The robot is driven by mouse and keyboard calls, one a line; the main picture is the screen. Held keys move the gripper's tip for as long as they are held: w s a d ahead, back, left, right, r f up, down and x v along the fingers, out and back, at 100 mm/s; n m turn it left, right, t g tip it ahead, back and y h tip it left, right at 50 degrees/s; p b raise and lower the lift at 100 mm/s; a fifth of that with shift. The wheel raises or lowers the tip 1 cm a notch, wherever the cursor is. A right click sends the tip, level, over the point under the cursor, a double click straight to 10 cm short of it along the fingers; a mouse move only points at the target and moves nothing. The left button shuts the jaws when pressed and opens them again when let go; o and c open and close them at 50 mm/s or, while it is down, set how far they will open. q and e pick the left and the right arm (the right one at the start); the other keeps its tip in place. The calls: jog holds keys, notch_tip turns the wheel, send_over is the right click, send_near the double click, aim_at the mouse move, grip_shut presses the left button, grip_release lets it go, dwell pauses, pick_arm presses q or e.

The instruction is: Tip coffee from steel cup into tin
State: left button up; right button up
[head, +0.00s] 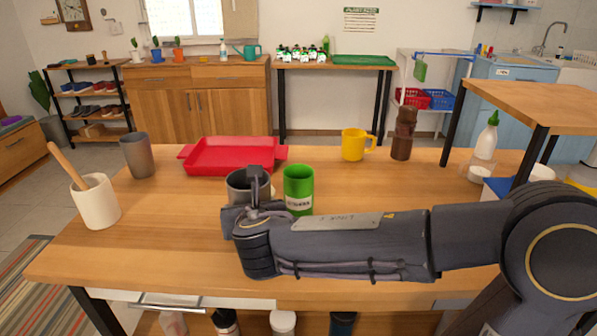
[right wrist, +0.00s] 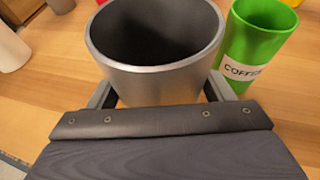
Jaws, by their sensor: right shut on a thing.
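A steel cup (head: 236,187) is between the fingers of my right gripper (head: 257,192), near the middle of the table. In the right wrist view the cup (right wrist: 160,84) looks about upright, with its open mouth showing. Its inside is dark, and I cannot tell what it holds. The green tin (head: 299,187) stands just right of the cup, upright and open, with a white label. In the right wrist view the label on the tin (right wrist: 250,45) reads "COFFEE". My left gripper is out of view.
A red tray (head: 235,156) lies behind the cup. A grey cup (head: 138,157) and a cream pot (head: 96,203) with a wooden stick stand left. A yellow mug (head: 354,145) and a brown stacked object (head: 403,135) stand back right. The table's front left is clear.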

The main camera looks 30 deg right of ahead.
aim_at(266, 175)
jog(key=shift+d+r+m+g+y+p, duration=0.4)
jog(key=shift+r+m+y+p, duration=0.15)
jog(key=shift+p, duration=0.7)
jog(key=d+r+m+y+p, duration=0.1)
jog(key=p, duration=0.2)
jog(key=r+m+y+p, duration=0.1)
jog(key=r+p, duration=0.1)
jog(key=p, duration=0.2)
jog(key=d+r+m+g+y+p, duration=0.1)
jog(key=p, duration=0.2)
jog(key=shift+w+d+r, duration=0.3)
jog(key=shift+r, duration=0.1)
jog(key=m+y+p, duration=0.1)
jog(key=p, duration=0.2)
jog(key=shift+r, duration=0.35)
jog(key=shift+f+y, duration=0.25)
jog(key=shift+y, duration=0.1)
jog(key=shift+m+y+p, duration=0.3)
jog(key=shift+m+p, duration=0.15)
jog(key=shift+p, duration=0.25)
jog(key=shift+r+g+p, duration=0.3)
jog(key=shift+r+p, duration=0.05)
jog(key=shift+p, duration=0.35)
jog(key=shift+r+y+p, duration=0.15)
jog(key=shift+y+p, duration=0.15)
jog(key=shift+p, duration=0.05)
jog(key=shift+m, duration=0.3)
jog(key=shift+p, duration=0.3)
